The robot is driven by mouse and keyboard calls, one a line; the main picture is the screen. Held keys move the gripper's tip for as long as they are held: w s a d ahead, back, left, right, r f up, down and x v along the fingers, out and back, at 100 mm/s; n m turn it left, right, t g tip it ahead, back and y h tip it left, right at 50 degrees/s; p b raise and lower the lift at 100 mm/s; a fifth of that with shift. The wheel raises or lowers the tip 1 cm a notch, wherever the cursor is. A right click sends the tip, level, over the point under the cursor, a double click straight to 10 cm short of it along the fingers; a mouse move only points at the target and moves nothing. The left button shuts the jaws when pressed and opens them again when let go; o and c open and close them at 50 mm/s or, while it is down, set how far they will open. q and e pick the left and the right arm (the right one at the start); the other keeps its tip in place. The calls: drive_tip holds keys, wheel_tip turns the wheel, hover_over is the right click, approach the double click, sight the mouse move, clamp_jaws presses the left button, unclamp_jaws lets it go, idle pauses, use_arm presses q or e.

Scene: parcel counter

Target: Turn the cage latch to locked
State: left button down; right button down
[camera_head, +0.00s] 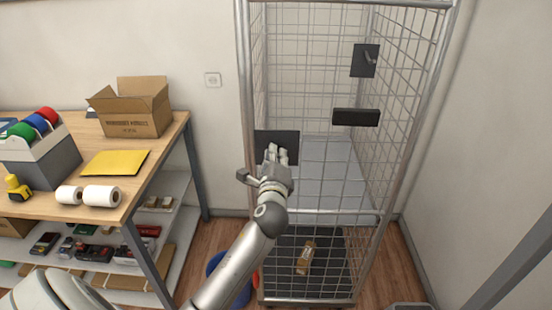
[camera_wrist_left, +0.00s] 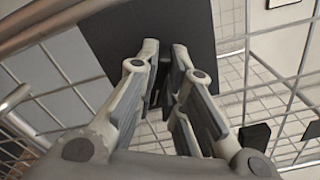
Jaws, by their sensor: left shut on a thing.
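The wire roll cage (camera_head: 243,80) stands upright against the back wall. A dark square plate (camera_head: 290,137) is on its front left side, and it also fills the upper middle of the left wrist view (camera_wrist_left: 180,25). My left gripper (camera_head: 275,152) is in front of this plate. In the left wrist view its fingers (camera_wrist_left: 163,88) are closed on a thin dark part, the cage latch handle, which the fingers mostly hide. I cannot read the latch's angle. A second dark plate (camera_head: 358,66) with a small grey lever is higher on the right. My right gripper is out of view.
A black block (camera_head: 355,117) sits at the cage's right side. A small brown parcel (camera_head: 306,257) lies at the cage bottom. A wooden bench (camera_head: 170,135) on the left carries an open carton (camera_head: 135,115), a yellow envelope (camera_head: 115,162) and white rolls (camera_head: 101,195). A blue bin (camera_head: 238,295) stands on the floor.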

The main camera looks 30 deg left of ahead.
use_arm(q)
drive_tip(key=n+b, duration=0.1)
drive_tip(key=n, duration=0.4)
drive_tip(key=shift+f, duration=0.15)
idle(0.3)
drive_tip(key=c, duration=1.5)
unclamp_jaws()
drive_tip(key=shift+c, duration=0.2)
drive_tip(key=v, duration=1.2)
